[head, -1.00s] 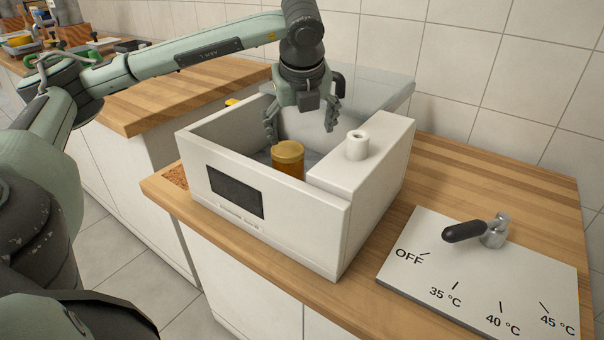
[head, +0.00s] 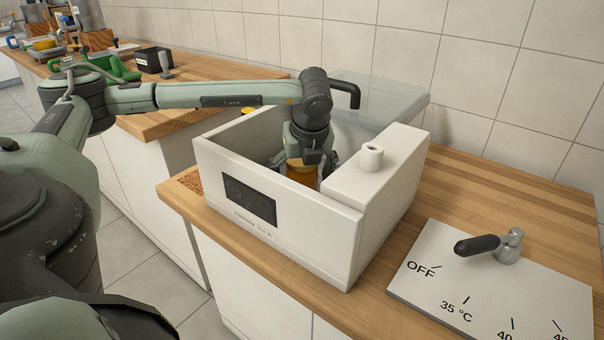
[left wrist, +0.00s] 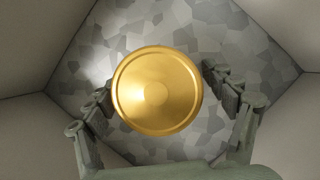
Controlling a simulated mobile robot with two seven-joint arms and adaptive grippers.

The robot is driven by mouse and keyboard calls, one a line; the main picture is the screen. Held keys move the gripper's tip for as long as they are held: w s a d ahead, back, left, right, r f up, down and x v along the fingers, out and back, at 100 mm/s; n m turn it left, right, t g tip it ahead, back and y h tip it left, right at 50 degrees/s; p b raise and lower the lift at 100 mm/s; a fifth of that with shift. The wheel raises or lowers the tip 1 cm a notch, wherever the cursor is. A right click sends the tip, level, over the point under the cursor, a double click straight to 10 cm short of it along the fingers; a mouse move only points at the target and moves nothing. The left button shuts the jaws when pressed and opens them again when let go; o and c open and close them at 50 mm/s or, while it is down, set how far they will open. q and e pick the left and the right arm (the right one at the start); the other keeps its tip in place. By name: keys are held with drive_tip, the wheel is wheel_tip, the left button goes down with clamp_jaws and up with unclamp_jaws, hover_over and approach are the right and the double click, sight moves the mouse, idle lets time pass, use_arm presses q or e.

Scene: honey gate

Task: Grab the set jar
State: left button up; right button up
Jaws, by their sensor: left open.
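The jar, amber with a gold lid, stands upright inside the white box (head: 300,232). Only part of the jar (head: 301,174) shows in the head view, below my left gripper (head: 303,163). In the left wrist view the round gold lid (left wrist: 157,91) is seen from above. In the head view the box's front wall hides the jar's lower part. My right gripper is not in view.
The box walls stand close around my left gripper. A white block with a short knob (head: 371,156) fills the box's right side. A clear lid (head: 384,97) stands behind. A lever (head: 487,244) on a temperature plate (head: 488,290) points toward OFF. Wooden counter (head: 490,190) lies bare behind the plate.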

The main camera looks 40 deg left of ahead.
use_arm(q)
drive_tip(key=c, duration=1.6)
